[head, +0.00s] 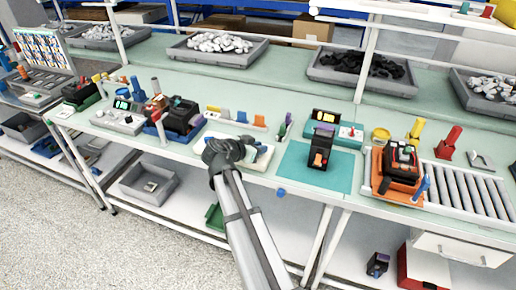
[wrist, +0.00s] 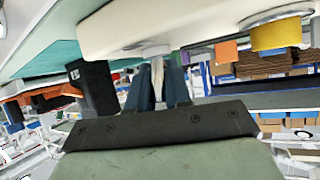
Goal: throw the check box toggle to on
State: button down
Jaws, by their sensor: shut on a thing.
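The check box (head: 263,158) is a low cream box at the front of the bench, partly hidden behind my gripper (head: 226,150) in the head view. The wrist view shows its cream body (wrist: 185,22) across the top, seen tilted. A pale toggle lever (wrist: 157,70) sticks out from a round collar on it. My gripper (wrist: 162,88) has its two dark blue fingers closed on either side of this lever. The fingers and my arm hide the toggle in the head view, and I cannot tell its on or off position.
A teal mat (head: 293,175) with a black breaker (head: 320,150) lies to the right, with a teal instrument (head: 350,133) behind it. Coloured blocks (head: 241,117) stand behind the box. A yellow round thing (wrist: 282,35) is close by in the wrist view. An orange fixture (head: 378,180) stands farther right.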

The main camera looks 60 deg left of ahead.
jog(key=shift+w, duration=0.1)
jog(key=c, duration=1.1)
grip_release()
jog(key=v, duration=1.4)
jog(key=shift+f, duration=0.1)
